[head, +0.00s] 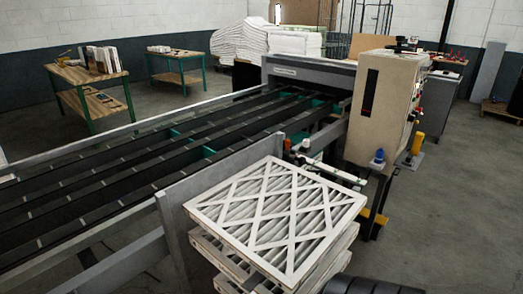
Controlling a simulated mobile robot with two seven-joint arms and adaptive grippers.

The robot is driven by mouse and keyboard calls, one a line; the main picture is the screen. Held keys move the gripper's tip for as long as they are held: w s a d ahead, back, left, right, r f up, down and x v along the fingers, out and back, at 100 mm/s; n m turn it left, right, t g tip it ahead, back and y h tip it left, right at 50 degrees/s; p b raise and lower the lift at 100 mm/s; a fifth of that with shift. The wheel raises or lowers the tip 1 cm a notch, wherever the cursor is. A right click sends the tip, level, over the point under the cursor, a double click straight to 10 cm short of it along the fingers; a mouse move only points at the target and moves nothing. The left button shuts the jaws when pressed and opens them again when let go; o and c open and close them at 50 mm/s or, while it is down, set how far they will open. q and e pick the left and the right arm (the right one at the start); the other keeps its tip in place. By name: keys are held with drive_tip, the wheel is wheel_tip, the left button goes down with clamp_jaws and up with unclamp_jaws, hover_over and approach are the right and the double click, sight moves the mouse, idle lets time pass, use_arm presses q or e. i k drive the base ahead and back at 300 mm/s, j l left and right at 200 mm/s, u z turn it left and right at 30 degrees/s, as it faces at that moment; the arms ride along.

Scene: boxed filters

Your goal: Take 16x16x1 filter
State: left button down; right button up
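A stack of square pleated filters with white cardboard frames stands at the lower middle right of the head view, beside the conveyor's near side rail. The top filter (277,211) lies flat, its diagonal lattice and grey-white pleats facing up. Several more filters (222,262) sit below it, slightly out of line with one another. No size marking is readable on the frames. The bottom of the stack is cut off by the picture edge.
A conveyor with dark belts (150,165) runs from the left to a machine with a beige control cabinet (384,107) behind the stack. A dark ribbed shape shows at the bottom edge, right of the stack. Wooden tables (72,75) stand far left. Floor (460,220) at right is clear.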

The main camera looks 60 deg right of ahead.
sight(281, 218)
drive_tip(key=z, duration=1.95)
drive_tip(key=i+l+u, duration=0.15)
drive_tip(key=l+u, duration=0.15)
drive_tip(key=l, duration=0.55)
drive_tip(key=l+u, duration=0.35)
drive_tip(key=l, duration=0.5)
